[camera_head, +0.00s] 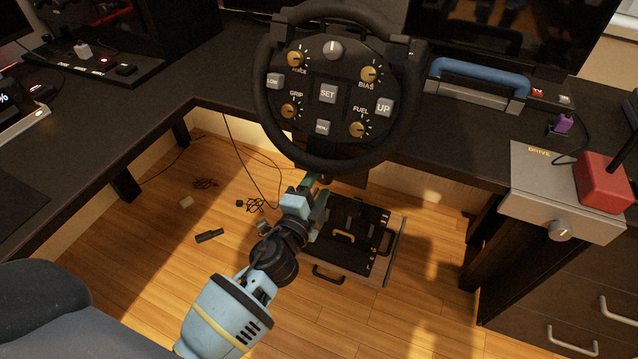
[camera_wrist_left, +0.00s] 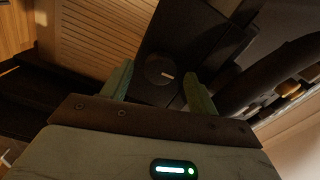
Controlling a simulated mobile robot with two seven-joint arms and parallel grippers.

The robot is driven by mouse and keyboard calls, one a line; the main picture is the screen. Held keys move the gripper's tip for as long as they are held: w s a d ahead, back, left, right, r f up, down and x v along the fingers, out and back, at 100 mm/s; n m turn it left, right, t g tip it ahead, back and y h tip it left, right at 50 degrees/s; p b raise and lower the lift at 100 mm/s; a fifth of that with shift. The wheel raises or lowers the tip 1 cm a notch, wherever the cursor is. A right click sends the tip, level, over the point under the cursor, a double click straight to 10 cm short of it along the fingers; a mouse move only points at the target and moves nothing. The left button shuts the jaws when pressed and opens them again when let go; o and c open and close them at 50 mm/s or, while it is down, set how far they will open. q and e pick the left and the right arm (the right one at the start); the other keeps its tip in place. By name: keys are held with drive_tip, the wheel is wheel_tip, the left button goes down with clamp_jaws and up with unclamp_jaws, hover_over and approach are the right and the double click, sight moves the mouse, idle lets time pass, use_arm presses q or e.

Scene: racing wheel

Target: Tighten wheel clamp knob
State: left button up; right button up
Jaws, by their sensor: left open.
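The black racing wheel (camera_head: 335,140) with its button face stands at the desk's front edge in the head view. My left gripper (camera_head: 319,187) is just below the wheel's lower rim, under the desk edge. In the left wrist view, a round dark knob (camera_wrist_left: 160,69) with a short pale mark lies ahead, between the two green fingers of my left gripper (camera_wrist_left: 158,80). The fingers are spread, with a gap on each side of the knob. I cannot tell how far the fingertips are from it in depth. My right gripper is not in view.
The dark desk (camera_head: 205,85) wraps around the wheel. A pedal tray (camera_head: 393,245) lies on the wooden floor below. A chair (camera_head: 45,300) is at lower left.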

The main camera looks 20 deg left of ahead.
use_arm(q)
drive_tip(key=s, duration=0.7)
drive_tip(key=shift+a, duration=0.15)
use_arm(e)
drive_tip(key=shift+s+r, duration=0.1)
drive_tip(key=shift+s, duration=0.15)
use_arm(q)
drive_tip(key=shift+s, duration=0.15)
